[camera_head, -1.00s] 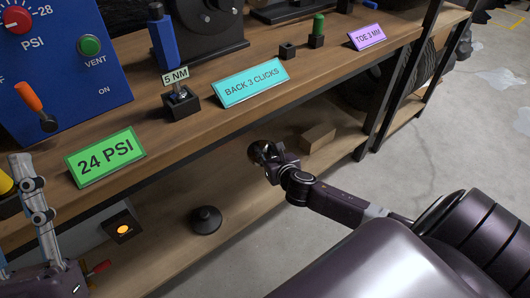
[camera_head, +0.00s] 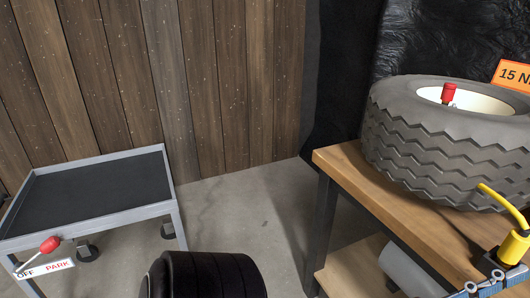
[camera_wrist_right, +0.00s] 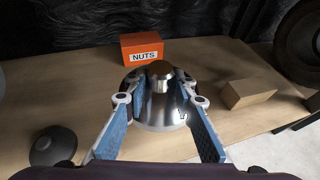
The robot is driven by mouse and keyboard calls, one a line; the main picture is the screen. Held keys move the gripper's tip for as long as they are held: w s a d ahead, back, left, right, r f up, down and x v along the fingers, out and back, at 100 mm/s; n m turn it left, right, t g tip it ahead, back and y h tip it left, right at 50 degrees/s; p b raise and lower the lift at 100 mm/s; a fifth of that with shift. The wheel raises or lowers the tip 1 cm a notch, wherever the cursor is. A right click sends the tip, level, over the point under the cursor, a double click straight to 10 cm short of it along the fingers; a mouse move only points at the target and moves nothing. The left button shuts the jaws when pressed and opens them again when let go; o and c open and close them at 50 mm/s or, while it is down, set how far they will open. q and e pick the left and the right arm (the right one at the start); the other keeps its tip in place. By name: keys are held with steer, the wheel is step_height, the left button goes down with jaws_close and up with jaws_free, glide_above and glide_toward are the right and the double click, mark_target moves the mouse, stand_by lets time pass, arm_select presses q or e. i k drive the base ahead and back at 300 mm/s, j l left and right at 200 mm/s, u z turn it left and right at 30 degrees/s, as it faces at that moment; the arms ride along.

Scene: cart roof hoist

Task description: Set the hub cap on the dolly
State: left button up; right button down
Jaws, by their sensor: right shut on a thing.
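The hub cap (camera_wrist_right: 160,115) is a shiny silver dome with a knob on top, in the middle of the right wrist view. My right gripper (camera_wrist_right: 160,82) is shut on its knob, one finger on each side. The cap is over the wooden lower shelf; whether it touches the wood I cannot tell. The dolly (camera_head: 169,190) is a grey cart with an empty dark top at the left of the head view, away from the bench. Part of my left gripper (camera_head: 497,284) shows at the bottom right of the head view, near a yellow-handled tool; its opening is unclear.
A big tyre (camera_head: 440,150) lies on the bench (camera_head: 350,175). A red-knobbed lever (camera_head: 49,245) is at the dolly's front, by an OFF/PARK label. Floor between dolly and bench is clear.

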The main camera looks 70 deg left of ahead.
mark_target(131, 181)
steer(key=k+u, duration=0.3)
steer(key=k+j+u, duration=0.1)
steer(key=k+u, duration=0.2)
steer(key=u, duration=3.5)
steer(key=l, duration=0.1)
